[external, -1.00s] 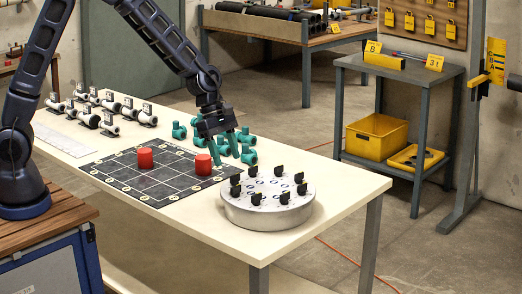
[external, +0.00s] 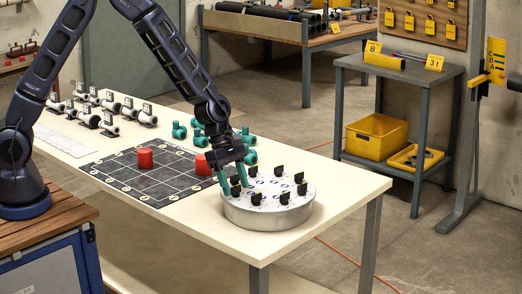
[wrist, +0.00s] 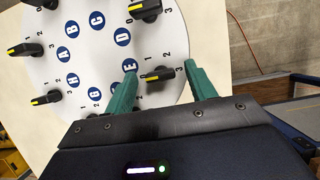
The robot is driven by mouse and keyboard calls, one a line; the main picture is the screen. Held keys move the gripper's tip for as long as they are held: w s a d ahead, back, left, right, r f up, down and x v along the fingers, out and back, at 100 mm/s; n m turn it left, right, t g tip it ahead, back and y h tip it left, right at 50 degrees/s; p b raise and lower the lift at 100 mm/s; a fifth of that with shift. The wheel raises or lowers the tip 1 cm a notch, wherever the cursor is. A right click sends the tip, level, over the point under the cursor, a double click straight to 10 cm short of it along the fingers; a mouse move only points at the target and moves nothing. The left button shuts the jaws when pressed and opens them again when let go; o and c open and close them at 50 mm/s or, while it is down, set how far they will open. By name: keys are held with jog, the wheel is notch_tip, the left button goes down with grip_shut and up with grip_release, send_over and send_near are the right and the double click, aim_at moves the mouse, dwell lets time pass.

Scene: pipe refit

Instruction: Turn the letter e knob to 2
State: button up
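The round white dial plate (external: 268,208) sits on the near right end of the long table. It carries several black knobs around a ring of blue letter discs. In the wrist view, the letter E disc (wrist: 130,65) is beside a black knob (wrist: 162,73) with a yellow mark on its left end. Printed numbers, including a 1 and a 2, stand near this knob. My gripper (wrist: 161,70) is open, with one green finger on each side of that knob. I cannot tell whether the fingers touch it. In the external view my gripper (external: 234,187) is over the dial's left edge.
Other knobs stand close by, such as the D knob (wrist: 147,9) above in the wrist view. Red cylinders (external: 145,158) stand on the black grid mat (external: 120,178) left of the dial. Green pipe fittings (external: 179,131) lie behind.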

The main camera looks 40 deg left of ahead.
jog(key=c, duration=0.9)
jog(key=shift+m, duration=0.3)
jog(key=m+g, duration=0.2)
jog(key=m, duration=0.2)
jog(key=shift+w, duration=0.15)
jog(key=m, duration=0.3)
jog(key=m+g+y, duration=0.1)
jog(key=m, duration=0.2)
jog(key=shift+w+d+g+y, duration=0.1)
jog(key=shift+g+y, duration=0.2)
jog(key=m+y, duration=0.1)
jog(key=m, duration=0.2)
jog(key=m+y, duration=0.1)
jog(key=m, duration=0.2)
jog(key=shift+d+g, duration=0.2)
jog(key=shift+g, duration=0.2)
jog(key=m+y, duration=0.1)
jog(key=m, duration=0.2)
jog(key=m+y, duration=0.2)
jog(key=m, duration=0.2)
jog(key=shift+d, duration=0.15)
jog(key=shift+t, duration=0.3)
